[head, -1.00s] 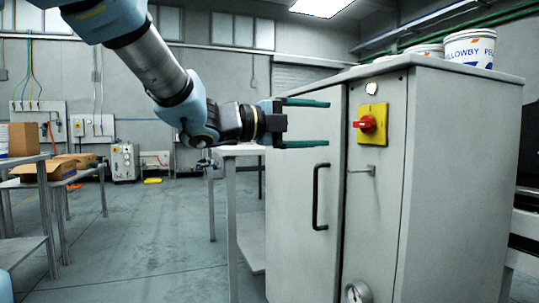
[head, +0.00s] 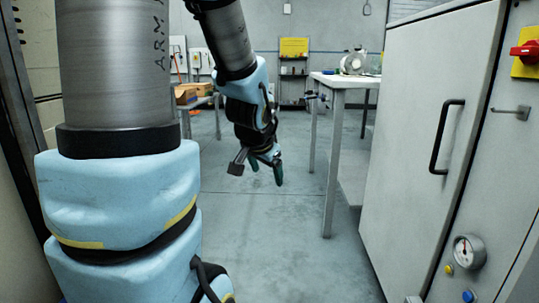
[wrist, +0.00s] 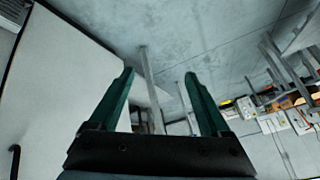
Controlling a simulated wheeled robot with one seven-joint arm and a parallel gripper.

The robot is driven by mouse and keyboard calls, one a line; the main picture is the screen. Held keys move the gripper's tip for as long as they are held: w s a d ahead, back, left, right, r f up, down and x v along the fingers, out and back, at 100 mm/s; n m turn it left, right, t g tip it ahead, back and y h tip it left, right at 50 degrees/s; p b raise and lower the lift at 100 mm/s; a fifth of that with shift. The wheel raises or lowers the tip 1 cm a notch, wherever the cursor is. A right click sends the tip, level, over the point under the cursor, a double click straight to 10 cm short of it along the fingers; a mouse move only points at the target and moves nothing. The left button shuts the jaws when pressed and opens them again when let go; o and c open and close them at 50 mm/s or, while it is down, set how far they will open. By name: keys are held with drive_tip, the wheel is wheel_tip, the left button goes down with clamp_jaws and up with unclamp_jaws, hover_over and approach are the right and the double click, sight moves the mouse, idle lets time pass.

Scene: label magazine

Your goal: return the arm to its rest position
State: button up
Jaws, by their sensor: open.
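My gripper (head: 265,172) hangs below my folded arm in the head view, pointing down over open floor. It is to the left of the grey cabinet (head: 405,120) and apart from it. In the wrist view my gripper (wrist: 162,95) shows two green fingers spread wide with nothing between them. Beyond the fingers lie the floor and a table leg. In the head view the fingers are partly seen edge-on.
Cardboard boxes (head: 188,95) sit at the back left. The middle floor is clear.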

drive_tip(key=s+a+f+n+g+y, duration=0.1)
drive_tip(key=s+a+f+n+g, duration=0.2)
drive_tip(key=s, duration=0.3)
drive_tip(key=s+a+f+n+g, duration=0.3)
drive_tip(key=s+f+n, duration=0.1)
drive_tip(key=s, duration=0.2)
wheel_tip(320, 180, up, 29)
drive_tip(key=p, duration=2.9)
drive_tip(key=shift+w+m+t, duration=0.3)
drive_tip(key=shift+w, duration=0.05)
